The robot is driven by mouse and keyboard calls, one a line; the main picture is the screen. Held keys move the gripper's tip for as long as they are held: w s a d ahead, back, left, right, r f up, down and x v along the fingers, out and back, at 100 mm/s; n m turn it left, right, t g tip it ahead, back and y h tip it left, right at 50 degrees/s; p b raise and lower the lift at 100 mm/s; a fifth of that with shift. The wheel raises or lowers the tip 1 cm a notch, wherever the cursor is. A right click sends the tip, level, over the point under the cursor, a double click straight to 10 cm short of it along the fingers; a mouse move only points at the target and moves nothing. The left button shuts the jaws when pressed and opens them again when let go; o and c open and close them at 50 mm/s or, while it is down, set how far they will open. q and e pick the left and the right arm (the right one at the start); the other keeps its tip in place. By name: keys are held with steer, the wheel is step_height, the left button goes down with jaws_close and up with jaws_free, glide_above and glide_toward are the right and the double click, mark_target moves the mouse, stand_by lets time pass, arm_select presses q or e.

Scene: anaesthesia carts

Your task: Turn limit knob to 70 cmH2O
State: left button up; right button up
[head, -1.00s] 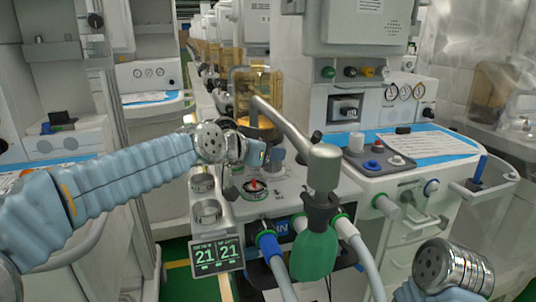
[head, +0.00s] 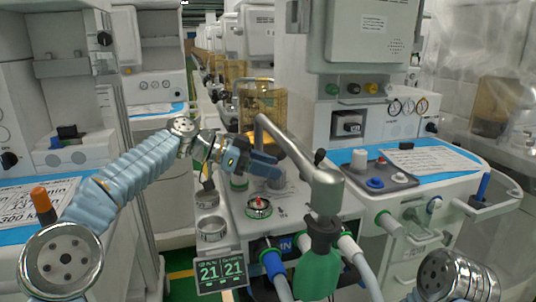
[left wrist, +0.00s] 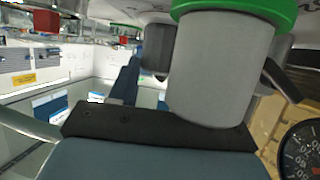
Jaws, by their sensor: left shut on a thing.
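My left gripper (head: 268,166) reaches in from the left over the nearest machine's top panel, its dark fingers pointing right. In the left wrist view, a grey cylindrical knob (left wrist: 208,75) with a green ring fills the space in front of the gripper's dark edge. The gripper is shut on this knob. In the head view the fingers hide much of the grip, and a grey knob (head: 278,183) shows just below the fingertips. I cannot read its scale. My right gripper is out of view; only part of its arm shows at bottom right.
A grey metal tube (head: 285,140) arches close to the fingertips, down to a green bag (head: 318,272). A red-topped dial (head: 258,207) sits in front of the gripper. A small display (head: 221,271) reads 21 and 21. A gauge shows in the left wrist view (left wrist: 302,150).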

arm_select(q)
steer(key=shift+w+m+g+p, duration=0.15)
steer(key=shift+m+g+p, duration=0.4)
steer(key=shift+m+g, duration=0.15)
steer(key=shift+w+m+g+p, duration=0.15)
steer(key=shift+m+g+p, duration=0.4)
steer(key=shift+g, duration=0.25)
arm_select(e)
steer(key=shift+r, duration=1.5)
arm_select(q)
steer(key=shift+f, duration=0.1)
steer(key=o, duration=1.1)
steer(key=shift+c, duration=0.2)
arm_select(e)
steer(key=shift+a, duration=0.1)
